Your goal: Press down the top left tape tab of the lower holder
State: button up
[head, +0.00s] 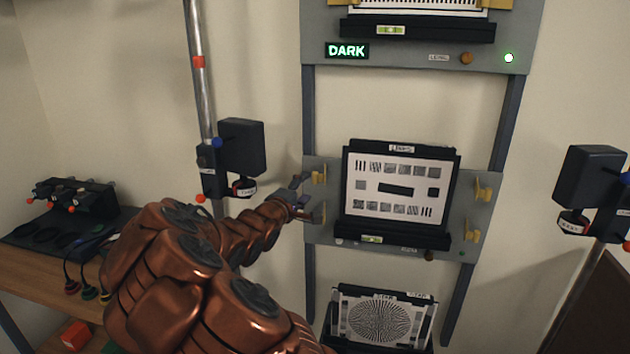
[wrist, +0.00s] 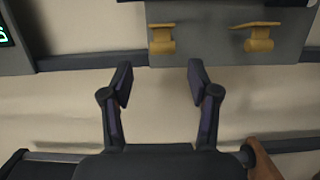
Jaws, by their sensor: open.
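The lower holder (head: 466,207) is a grey plate on two dark rails with a black-framed chart (head: 396,187) on it. Yellow tabs sit at its left and right sides. The top left tab (head: 319,174) is beside my gripper in the head view; in the wrist view I take it to be the left yellow tab (wrist: 161,40). The bottom left tab (head: 318,212) shows in the wrist view on the right (wrist: 257,40). My gripper (head: 307,198) is open and empty at the plate's left edge. In the wrist view its fingertips (wrist: 160,78) stand apart, short of the left tab.
An upper holder (head: 420,56) with a green DARK display (head: 347,51) is above. A star chart (head: 380,318) is below. A black lamp box (head: 242,147) on a pole (head: 200,80) stands close left of my gripper; another (head: 595,177) is at right.

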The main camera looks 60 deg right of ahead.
aim_at(314, 180)
jog(key=shift+w+d+f+p, duration=0.15)
jog(key=shift+d+p, duration=0.3)
jog(key=shift+d, duration=0.85)
jog(key=shift+w+d+r+p, duration=0.1)
jog(key=shift+w+d+p, duration=0.3)
jog(key=shift+d, duration=0.95)
jog(key=shift+w+d+f+p, duration=0.1)
jog(key=shift+d+p, duration=0.45)
jog(key=shift+d, duration=0.75)
grip_shut()
